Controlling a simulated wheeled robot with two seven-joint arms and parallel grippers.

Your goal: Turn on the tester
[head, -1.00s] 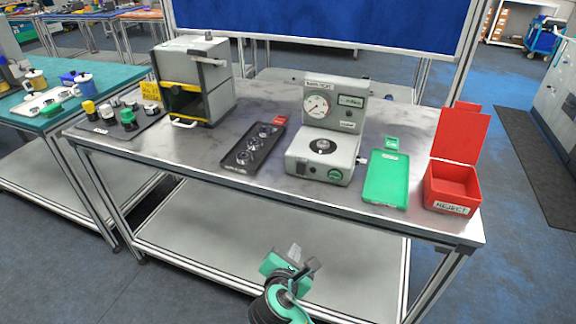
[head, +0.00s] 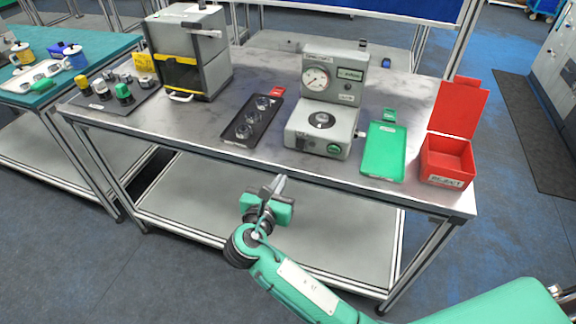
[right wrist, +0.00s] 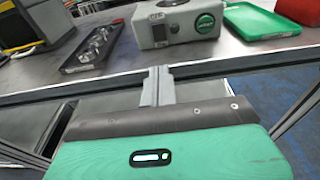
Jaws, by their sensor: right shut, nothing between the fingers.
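The tester (head: 330,88) is a grey machine on the metal table, with a round dial and small display on its upright part. Its lower base has a round plate on top and a green knob (head: 334,149) at the front right. The knob also shows in the right wrist view (right wrist: 206,21). My right gripper (head: 281,182) is shut and empty, in front of the table's front edge and below the tester, apart from it. Its closed fingers (right wrist: 158,85) point toward the tester base in the right wrist view. My left gripper is not in view.
A black tray (head: 235,138) with several metal parts lies left of the tester. A green tray (head: 384,155) and an open red reject bin (head: 446,160) stand to its right. A grey and yellow machine (head: 190,55) stands at the left. The table's front edge (head: 260,164) lies between gripper and tester.

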